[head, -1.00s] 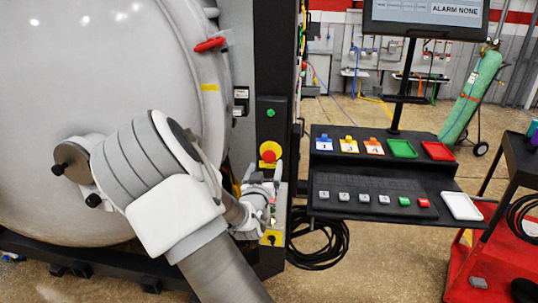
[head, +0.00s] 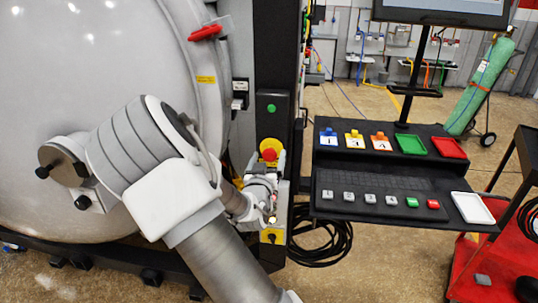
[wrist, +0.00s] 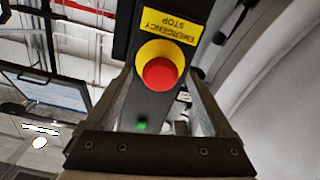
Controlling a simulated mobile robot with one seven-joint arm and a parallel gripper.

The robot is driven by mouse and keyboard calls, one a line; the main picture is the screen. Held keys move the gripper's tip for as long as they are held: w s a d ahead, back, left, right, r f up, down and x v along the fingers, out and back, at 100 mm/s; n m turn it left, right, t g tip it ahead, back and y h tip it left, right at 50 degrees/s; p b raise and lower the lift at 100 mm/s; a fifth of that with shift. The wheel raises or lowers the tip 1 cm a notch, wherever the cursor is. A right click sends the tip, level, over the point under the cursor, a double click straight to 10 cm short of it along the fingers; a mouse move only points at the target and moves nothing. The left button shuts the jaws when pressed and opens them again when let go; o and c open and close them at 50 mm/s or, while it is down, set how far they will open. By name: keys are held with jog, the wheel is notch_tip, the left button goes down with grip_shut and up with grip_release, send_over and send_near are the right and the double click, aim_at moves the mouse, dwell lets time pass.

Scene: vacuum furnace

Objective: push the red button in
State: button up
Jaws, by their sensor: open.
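The red button (head: 269,154) is a round emergency stop on a yellow ring, on the black column beside the furnace. In the wrist view the red button (wrist: 160,74) shows large and upside down, with its yellow ring and EMERGENCY STOP label. My gripper (wrist: 160,88) is open and empty, with one finger on each side of the button in the picture. In the head view my gripper (head: 275,172) is just below and in front of the button, partly hidden by my own arm. I cannot tell whether it touches the button.
A green button (head: 271,108) sits above the red one, and a yellow-backed switch (head: 272,236) below. The big grey furnace door (head: 110,70) fills the left. A black console (head: 375,185) with buttons and trays stands close at the right. A cable coil (head: 318,240) lies on the floor.

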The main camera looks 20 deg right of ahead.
dwell(0.3)
grip_shut()
dwell(0.3)
